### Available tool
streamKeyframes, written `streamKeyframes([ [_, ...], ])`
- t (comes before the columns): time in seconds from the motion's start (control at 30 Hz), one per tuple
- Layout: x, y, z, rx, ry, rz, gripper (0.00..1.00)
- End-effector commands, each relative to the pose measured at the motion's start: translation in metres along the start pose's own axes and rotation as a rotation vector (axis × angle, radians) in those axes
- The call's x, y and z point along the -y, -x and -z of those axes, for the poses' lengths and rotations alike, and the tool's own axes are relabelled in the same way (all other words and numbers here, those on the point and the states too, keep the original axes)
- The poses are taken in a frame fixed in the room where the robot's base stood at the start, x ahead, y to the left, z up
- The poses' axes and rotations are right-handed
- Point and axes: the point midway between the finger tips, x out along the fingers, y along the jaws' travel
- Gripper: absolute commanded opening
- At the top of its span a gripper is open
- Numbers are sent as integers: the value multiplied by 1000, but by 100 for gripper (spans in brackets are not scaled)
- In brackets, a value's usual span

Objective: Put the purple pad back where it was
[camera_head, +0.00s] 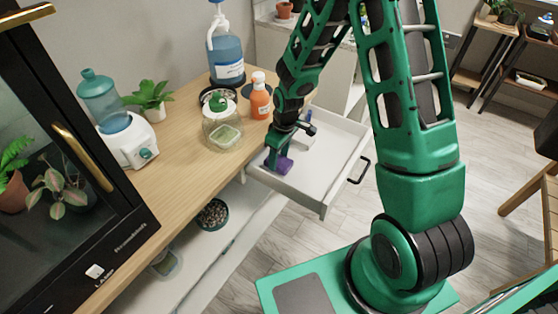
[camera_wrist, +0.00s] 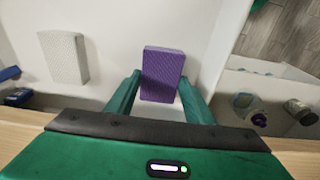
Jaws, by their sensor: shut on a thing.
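My gripper (camera_head: 278,159) reaches down into the open white drawer (camera_head: 341,177) and is shut on the purple pad (camera_head: 285,166). In the wrist view the purple pad (camera_wrist: 163,70) is a ridged block between the two green fingers, sticking out past their tips. It is near the drawer's front-left corner in the head view. Whether its lower end touches the drawer floor is not clear. A white textured pad (camera_wrist: 63,57) lies apart on the drawer floor, to the left in the wrist view.
Blue items (camera_wrist: 12,74) lie in the drawer at the wrist view's left edge. On the wooden counter (camera_head: 184,159) stand a glass jar (camera_head: 222,132), an orange bottle (camera_head: 260,98) and a large blue pump bottle (camera_head: 226,55). A bowl of pebbles (camera_head: 212,214) sits on the shelf below.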

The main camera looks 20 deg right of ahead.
Motion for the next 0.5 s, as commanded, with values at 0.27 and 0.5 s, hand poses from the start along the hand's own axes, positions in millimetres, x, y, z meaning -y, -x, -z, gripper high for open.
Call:
streamKeyframes([
  [0.27, 0, -18, -2, -1, 0, -1, 27],
  [0.5, 0, -18, -3, 0, -1, 0, 66],
])
